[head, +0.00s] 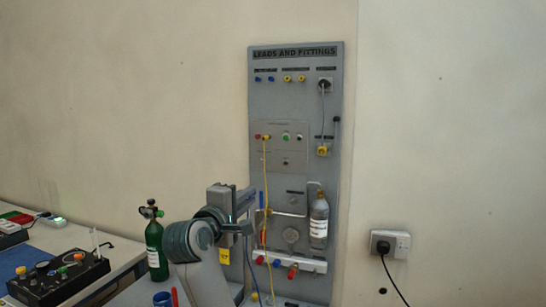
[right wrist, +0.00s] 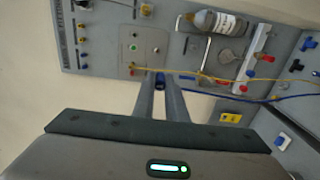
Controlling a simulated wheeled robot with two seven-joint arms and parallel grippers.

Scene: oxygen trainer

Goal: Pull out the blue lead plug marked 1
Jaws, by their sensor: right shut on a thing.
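My right gripper (head: 250,200) is in front of the lower left part of the grey leads board (head: 308,110). In the right wrist view its two fingers (right wrist: 160,84) are shut on a small blue plug (right wrist: 160,77), which shows between the tips. I cannot read a number on this plug, nor tell whether it touches the board. A blue lead (right wrist: 275,98) runs to the right in that view. Two blue plugs (head: 264,79) sit in the board's top left row. My left gripper is not in view.
A yellow lead (head: 265,170) hangs from the board's middle panel, close to my gripper. A grey bottle (head: 319,220) is on the board's right. A green cylinder (head: 154,245) stands left of my arm. A wall socket (head: 390,243) is at the right.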

